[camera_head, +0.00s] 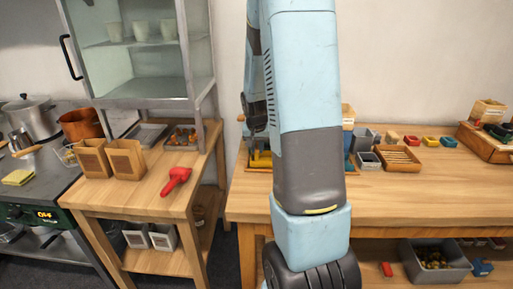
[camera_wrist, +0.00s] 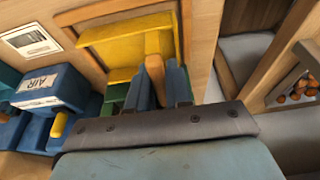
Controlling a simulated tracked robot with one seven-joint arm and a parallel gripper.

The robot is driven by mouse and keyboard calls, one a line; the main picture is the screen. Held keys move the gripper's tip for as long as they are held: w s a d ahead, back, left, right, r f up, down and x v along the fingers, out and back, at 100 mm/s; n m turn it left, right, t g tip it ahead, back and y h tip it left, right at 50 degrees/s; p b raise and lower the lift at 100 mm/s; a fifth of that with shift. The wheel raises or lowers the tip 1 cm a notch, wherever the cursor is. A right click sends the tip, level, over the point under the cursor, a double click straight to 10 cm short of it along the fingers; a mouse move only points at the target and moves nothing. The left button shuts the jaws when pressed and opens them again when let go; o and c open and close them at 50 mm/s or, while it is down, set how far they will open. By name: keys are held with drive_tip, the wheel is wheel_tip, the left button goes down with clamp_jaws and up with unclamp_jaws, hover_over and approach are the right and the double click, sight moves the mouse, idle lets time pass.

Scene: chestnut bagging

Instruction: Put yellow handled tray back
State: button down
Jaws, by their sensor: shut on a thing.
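The yellow tray (camera_wrist: 112,48) shows at the top of the wrist view, with an upright wooden-coloured handle (camera_wrist: 155,66). My gripper (camera_wrist: 162,84) is shut on this handle; its two blue-grey fingers stand either side of it. In the head view, part of the yellow tray (camera_head: 261,158) shows low at the left end of the long wooden bench, beside my arm. My arm hides most of it there. I cannot tell whether the tray rests on the surface or is slightly raised.
A blue box labelled AIR (camera_wrist: 52,88) stands close left of my gripper in the wrist view. A wooden edge (camera_wrist: 203,40) runs right of the tray. A gap separates the long bench (camera_head: 440,185) from the smaller table (camera_head: 140,192), which holds a red tool (camera_head: 176,180).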

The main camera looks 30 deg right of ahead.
drive_tip(key=c, duration=1)
unclamp_jaws()
drive_tip(key=shift+f, duration=0.1)
drive_tip(key=shift+c, duration=0.2)
drive_tip(key=v, duration=1)
drive_tip(key=shift+r, duration=0.35)
drive_tip(key=s+a+r+n+t, duration=0.1)
drive_tip(key=s+a+r+n, duration=0.1)
drive_tip(key=s+a+r, duration=0.2)
drive_tip(key=s+a+r+n+t+y, duration=0.1)
drive_tip(key=s+a+r, duration=0.4)
drive_tip(key=s, duration=0.6)
drive_tip(key=s+a+r+n+y, duration=0.1)
drive_tip(key=s+a+r+n, duration=0.2)
drive_tip(key=s+a, duration=0.5)
drive_tip(key=shift+r+n+t, duration=0.4)
drive_tip(key=shift+r, duration=0.5)
drive_tip(key=shift+s, duration=0.1)
